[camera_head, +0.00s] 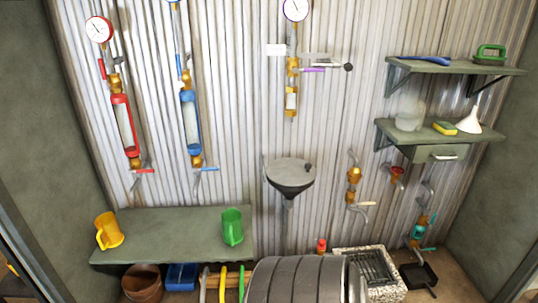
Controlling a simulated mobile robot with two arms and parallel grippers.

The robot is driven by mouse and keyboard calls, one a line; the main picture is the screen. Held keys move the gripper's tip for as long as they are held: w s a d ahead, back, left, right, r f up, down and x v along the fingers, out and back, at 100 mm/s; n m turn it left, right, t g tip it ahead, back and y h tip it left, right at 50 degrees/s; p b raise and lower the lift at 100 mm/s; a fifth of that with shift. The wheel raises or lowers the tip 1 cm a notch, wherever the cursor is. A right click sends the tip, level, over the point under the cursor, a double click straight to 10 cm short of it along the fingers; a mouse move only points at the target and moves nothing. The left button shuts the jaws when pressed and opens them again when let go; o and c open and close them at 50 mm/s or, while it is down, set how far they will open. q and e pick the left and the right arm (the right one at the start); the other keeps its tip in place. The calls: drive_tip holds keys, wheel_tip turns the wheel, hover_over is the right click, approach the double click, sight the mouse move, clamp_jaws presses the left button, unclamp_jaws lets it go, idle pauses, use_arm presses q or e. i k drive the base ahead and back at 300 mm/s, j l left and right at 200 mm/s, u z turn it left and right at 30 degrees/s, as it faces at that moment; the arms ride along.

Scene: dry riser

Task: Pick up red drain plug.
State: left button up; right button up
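A small red piece (321,245) stands low down, just left of the stone-edged floor drain (342,256) with a dark grate. It looks like the red drain plug, but it is too small to be sure. Its lower part is hidden behind a grey ribbed rounded shape at the bottom of the picture. Another red, cup-like piece (397,172) sits on a brass fitting on the wall at right.
A grey basin (290,172) hangs mid-wall. Shelves (450,135) stick out at right. A dark dustpan-like pan (418,275) lies right of the drain.

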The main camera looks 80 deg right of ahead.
sight(321, 245)
drive_tip(key=z, duration=2.05)
drive_tip(key=l, duration=0.1)
drive_tip(key=i, duration=0.05)
